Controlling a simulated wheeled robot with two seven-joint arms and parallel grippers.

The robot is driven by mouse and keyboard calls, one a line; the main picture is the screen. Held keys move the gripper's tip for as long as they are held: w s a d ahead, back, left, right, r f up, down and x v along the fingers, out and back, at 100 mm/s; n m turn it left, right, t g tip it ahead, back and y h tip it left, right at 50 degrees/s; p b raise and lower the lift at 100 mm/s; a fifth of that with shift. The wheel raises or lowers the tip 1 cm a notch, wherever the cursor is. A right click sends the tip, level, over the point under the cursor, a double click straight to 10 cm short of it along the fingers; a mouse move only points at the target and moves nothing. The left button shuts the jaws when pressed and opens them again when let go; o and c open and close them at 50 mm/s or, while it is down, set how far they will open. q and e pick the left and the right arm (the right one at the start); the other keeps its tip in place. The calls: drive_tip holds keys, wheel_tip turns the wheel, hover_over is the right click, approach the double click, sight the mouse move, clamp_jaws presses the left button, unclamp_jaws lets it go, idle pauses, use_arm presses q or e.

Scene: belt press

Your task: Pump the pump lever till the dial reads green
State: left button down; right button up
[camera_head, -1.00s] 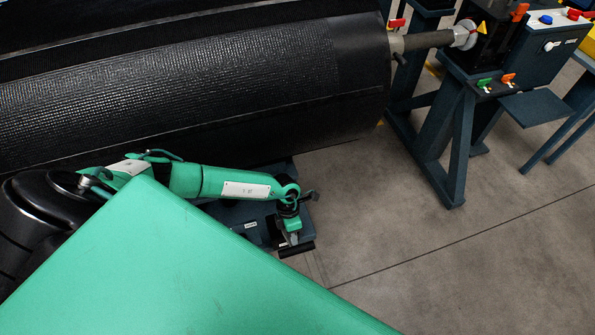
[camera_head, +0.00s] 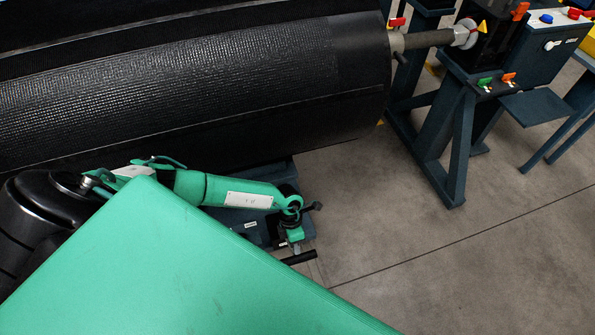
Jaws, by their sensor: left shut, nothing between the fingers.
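My left arm comes in from the left, and its gripper (camera_head: 296,238) is at the dark blue pump unit (camera_head: 240,220) low on the floor. The gripper is small and partly hidden by its own wrist; it looks shut and empty. A short black bar (camera_head: 299,257), which looks like the pump lever's handle, lies just below the fingertips; I cannot tell whether they touch. No dial face can be made out, so its reading does not show. My right gripper is not in view.
A large black belt roll (camera_head: 200,90) fills the upper left, above my arm. A green surface (camera_head: 180,265) covers the lower left and hides part of the unit. A blue stand (camera_head: 460,140) with coloured switches is at upper right. The grey floor (camera_head: 420,240) is clear.

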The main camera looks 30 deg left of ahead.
sight(298, 256)
use_arm(q)
drive_tip(key=shift+s+d+f+b, duration=0.2)
drive_tip(key=shift+s+d+f, duration=0.25)
drive_tip(key=shift+f, duration=0.15)
drive_tip(key=shift+s+d+f+b, duration=0.2)
drive_tip(key=shift+s+d+f, duration=0.2)
drive_tip(key=shift+f, duration=0.2)
drive_tip(key=shift+d+b+x, duration=0.25)
drive_tip(key=shift+b+x, duration=0.3)
drive_tip(key=shift+x, duration=1)
drive_tip(key=shift+s+r, duration=0.1)
drive_tip(key=shift+s, duration=0.1)
drive_tip(key=shift+d, duration=0.1)
